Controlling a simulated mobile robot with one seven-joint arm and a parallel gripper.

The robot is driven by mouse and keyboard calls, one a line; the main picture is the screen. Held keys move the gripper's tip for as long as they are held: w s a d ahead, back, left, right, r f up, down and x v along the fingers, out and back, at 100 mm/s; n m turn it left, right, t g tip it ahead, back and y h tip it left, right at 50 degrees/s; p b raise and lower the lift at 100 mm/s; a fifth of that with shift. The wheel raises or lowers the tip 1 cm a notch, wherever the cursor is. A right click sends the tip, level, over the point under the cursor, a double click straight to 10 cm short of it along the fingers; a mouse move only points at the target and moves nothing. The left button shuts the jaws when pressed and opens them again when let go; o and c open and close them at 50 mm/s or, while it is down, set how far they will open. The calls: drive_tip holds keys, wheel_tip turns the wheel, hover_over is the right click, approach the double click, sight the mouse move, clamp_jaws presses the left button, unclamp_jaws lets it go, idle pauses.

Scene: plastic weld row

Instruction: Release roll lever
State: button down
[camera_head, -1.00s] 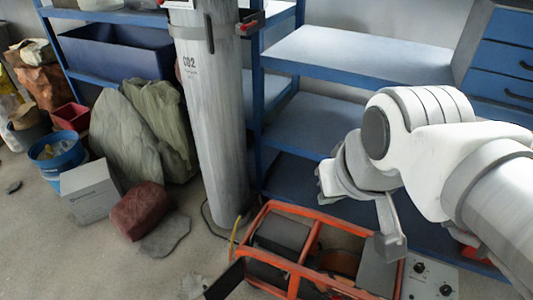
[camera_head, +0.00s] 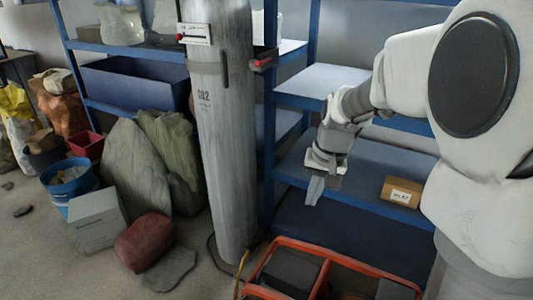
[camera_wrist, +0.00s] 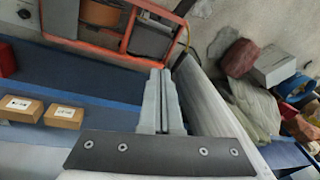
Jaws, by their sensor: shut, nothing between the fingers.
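The orange-framed machine (camera_head: 286,243) stands on the floor at the bottom of the head view, cut off by the lower edge. In the wrist view its orange frame (camera_wrist: 75,44) shows at the top, with a brown roll (camera_wrist: 152,37) inside it. I cannot make out a roll lever in either view. My gripper (camera_head: 314,191) hangs above and behind the machine, in front of the blue shelves, touching nothing. Its fingers (camera_wrist: 161,88) are together and empty in the wrist view.
A grey gas cylinder (camera_head: 222,150) stands left of my gripper. Blue shelving (camera_head: 300,212) is behind, with a small cardboard box (camera_head: 402,191). Sacks (camera_head: 125,170), a red-brown bundle (camera_head: 146,242) and a blue bucket (camera_head: 70,183) crowd the left floor.

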drive_tip(key=w+d+f+m+g+y+b, duration=0.1)
drive_tip(key=w+f, duration=0.3)
drive_tip(key=f, duration=0.7)
drive_tip(key=w+d+f+m+g, duration=0.15)
drive_tip(key=w+f, duration=0.35)
drive_tip(key=f, duration=0.7)
drive_tip(key=s+f+m, duration=0.1)
drive_tip(key=f, duration=0.7)
drive_tip(key=s+f+m+g+y, duration=0.1)
drive_tip(key=s+f, duration=0.1)
drive_tip(key=f, duration=0.6)
drive_tip(key=s+f+m+g+b, duration=0.1)
drive_tip(key=f, duration=0.7)
drive_tip(key=shift+s+d+f+y, duration=0.25)
drive_tip(key=shift+f+y, duration=0.05)
drive_tip(key=shift+f, duration=0.05)
drive_tip(key=b+x, duration=0.3)
drive_tip(key=x, duration=0.7)
drive_tip(key=shift+s+a, duration=0.1)
